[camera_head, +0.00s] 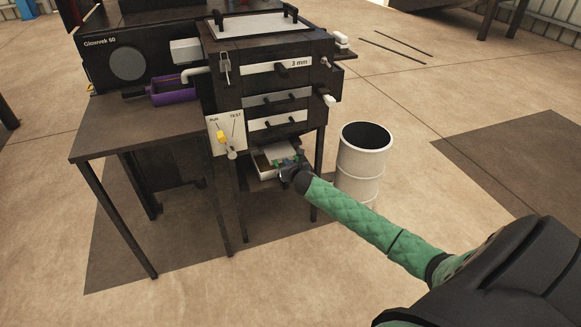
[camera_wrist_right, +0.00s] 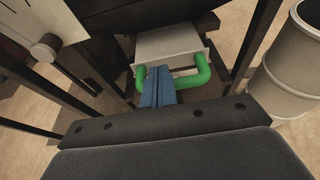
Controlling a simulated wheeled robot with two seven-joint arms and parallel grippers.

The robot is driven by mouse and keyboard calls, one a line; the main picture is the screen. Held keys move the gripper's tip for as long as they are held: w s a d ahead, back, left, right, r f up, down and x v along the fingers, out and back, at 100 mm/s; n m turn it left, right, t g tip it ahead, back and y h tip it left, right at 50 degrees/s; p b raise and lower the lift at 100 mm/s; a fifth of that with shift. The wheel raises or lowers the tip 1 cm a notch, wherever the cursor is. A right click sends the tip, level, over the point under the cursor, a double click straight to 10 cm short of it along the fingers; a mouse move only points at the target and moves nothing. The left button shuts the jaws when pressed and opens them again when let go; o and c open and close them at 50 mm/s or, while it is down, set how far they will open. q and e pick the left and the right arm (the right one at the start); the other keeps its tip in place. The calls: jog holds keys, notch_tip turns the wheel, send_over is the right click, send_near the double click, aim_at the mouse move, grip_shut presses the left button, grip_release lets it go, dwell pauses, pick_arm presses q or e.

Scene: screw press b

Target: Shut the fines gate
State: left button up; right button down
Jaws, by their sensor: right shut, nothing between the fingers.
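A pale grey slide with a green bar handle, which looks like the fines gate (camera_head: 268,161), juts out low on the front of the machine, under its drawers. In the right wrist view the gate (camera_wrist_right: 170,46) shows its pale top and front edge, with the green handle (camera_wrist_right: 203,74) across the front. My right gripper (camera_wrist_right: 159,75) has its blue fingers shut and empty, over the middle of the handle. Whether they touch it I cannot tell. In the head view my right gripper (camera_head: 290,168) is at the handle and partly hides it. My left gripper is not in view.
The machine's stacked drawers (camera_head: 278,99) stand above the gate. A RUN/TEST plate with a lever (camera_head: 226,140) is to its left. Machine legs flank the gate. A white drum (camera_head: 362,165) stands to the right, close to my right arm. A dark table (camera_head: 130,125) is at left.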

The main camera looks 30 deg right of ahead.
aim_at(279, 156)
jog(key=shift+x, duration=0.9)
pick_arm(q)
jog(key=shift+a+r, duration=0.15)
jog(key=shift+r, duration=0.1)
pick_arm(e)
jog(key=shift+w+d, duration=0.1)
jog(key=shift+w, duration=0.25)
jog(key=shift+w+d, duration=0.3)
jog(key=shift+w, duration=0.95)
jog(key=shift+w+d, duration=0.3)
jog(key=shift+w, duration=1)
jog(key=shift+w+d, duration=0.3)
jog(key=shift+w, duration=0.95)
